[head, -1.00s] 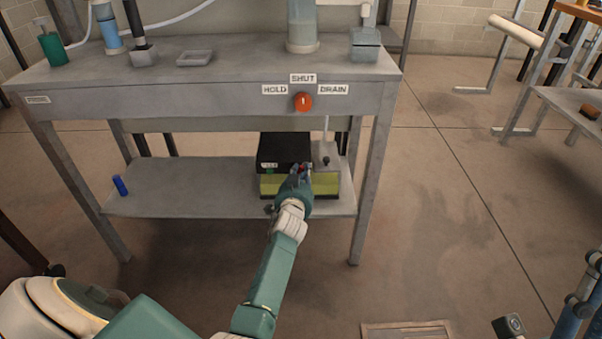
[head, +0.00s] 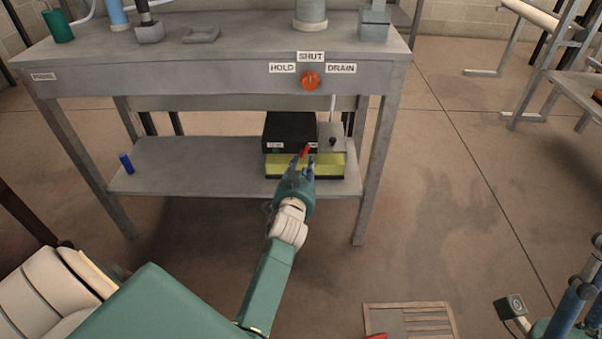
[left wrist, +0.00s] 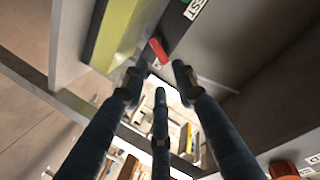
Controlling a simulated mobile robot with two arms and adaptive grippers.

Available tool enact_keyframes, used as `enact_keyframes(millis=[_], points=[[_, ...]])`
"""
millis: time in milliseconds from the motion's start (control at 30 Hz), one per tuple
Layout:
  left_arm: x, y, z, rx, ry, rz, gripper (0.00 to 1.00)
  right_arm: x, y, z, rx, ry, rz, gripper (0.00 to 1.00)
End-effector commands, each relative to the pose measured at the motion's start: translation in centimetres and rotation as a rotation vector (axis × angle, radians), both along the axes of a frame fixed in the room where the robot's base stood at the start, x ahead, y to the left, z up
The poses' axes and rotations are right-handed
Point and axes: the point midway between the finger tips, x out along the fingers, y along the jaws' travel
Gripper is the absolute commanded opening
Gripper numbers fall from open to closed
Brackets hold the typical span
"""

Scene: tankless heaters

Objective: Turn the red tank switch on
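The red switch (head: 305,151) is a small red lever on the front of a black box (head: 287,128) on the lower shelf. In the left wrist view the red switch (left wrist: 159,50) leans, just beyond my fingertips, beside a partly hidden white label. My left gripper (head: 302,162) is in front of the box, just below the switch. In the left wrist view my left gripper (left wrist: 160,83) has its three dark blue fingers spread, with nothing between them. My right gripper (head: 577,285) shows only in part at the lower right; its opening is unclear.
A yellow-green block (head: 353,165) lies under the box. An orange knob (head: 310,81) sits on the bench front (head: 200,78), among HOLD, SHUT and DRAIN labels. A blue cylinder (head: 126,163) stands on the shelf's left. A floor grate (head: 430,322) lies at the front.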

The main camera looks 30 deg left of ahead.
Motion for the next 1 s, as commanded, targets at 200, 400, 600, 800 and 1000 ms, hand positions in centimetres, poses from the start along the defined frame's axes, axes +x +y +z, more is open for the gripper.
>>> enact_keyframes(millis=[200, 400, 600, 800, 1000], points=[[-2.9, -1.3, 0.5, -0.001, 0.001, 0.001, 0.28, 0.0, 0.0, 0.0, 0.000, -0.001, 0.000, 0.39], [-3.6, -1.6, 0.8, 0.001, 0.001, 0.001, 0.28, 0.0, 0.0, 0.0, 0.000, -0.001, 0.000, 0.39], [-3.6, -1.6, 0.7, 0.000, 0.001, 0.001, 0.28, 0.0, 0.0, 0.0, 0.000, -0.001, 0.000, 0.39], [-3.6, -1.5, 0.7, 0.000, 0.001, 0.001, 0.28, 0.0, 0.0, 0.0, 0.000, -0.002, -0.001, 0.39], [-3.2, -2.9, 3.1, 0.006, -0.067, -0.045, 0.28, 0.0, 0.0, 0.0, 0.000, 0.000, 0.000, 0.39]])
